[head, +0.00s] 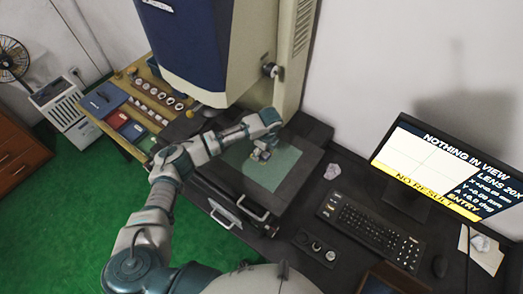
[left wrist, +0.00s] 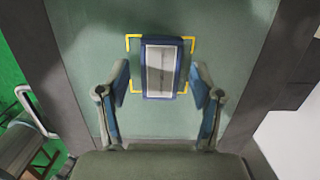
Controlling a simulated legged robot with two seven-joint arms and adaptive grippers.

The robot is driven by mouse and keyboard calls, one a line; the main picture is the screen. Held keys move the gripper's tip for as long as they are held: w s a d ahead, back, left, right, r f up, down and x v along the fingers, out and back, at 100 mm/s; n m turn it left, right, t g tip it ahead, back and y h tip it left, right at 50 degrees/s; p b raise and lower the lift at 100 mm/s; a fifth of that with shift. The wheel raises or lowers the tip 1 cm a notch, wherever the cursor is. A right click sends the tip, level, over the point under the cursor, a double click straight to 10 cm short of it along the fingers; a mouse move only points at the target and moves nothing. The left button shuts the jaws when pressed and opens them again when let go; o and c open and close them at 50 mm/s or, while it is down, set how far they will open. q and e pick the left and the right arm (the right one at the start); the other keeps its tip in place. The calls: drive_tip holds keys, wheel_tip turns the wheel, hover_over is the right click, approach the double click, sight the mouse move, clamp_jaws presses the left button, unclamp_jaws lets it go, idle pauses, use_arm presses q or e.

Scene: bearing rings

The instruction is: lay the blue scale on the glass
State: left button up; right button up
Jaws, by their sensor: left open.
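The blue scale (left wrist: 178,67), a blue frame around a pale panel, lies on the greenish glass (left wrist: 225,30) in the left wrist view. My left gripper (left wrist: 160,78) is open, with one finger on each side of the scale and a visible gap at both sides. In the head view my left gripper (head: 262,150) is low over the glass (head: 287,167) and partly hides the scale. My right gripper is not in view.
The tall machine body (head: 190,45) stands just behind the glass. A monitor (head: 450,165) reads "NOTHING IN VIEW", with a keyboard (head: 370,230) before it. A side table (head: 120,140) at left holds rings and coloured boxes. A metal handle (head: 252,210) juts from the stage front.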

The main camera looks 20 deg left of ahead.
sight(266, 155)
use_arm(q)
wheel_tip(266, 155, up, 12)
drive_tip(key=d+b, duration=0.1)
drive_tip(key=shift+s+d, duration=0.25)
drive_tip(key=shift+d, duration=0.1)
drive_tip(key=shift+f, duration=0.1)
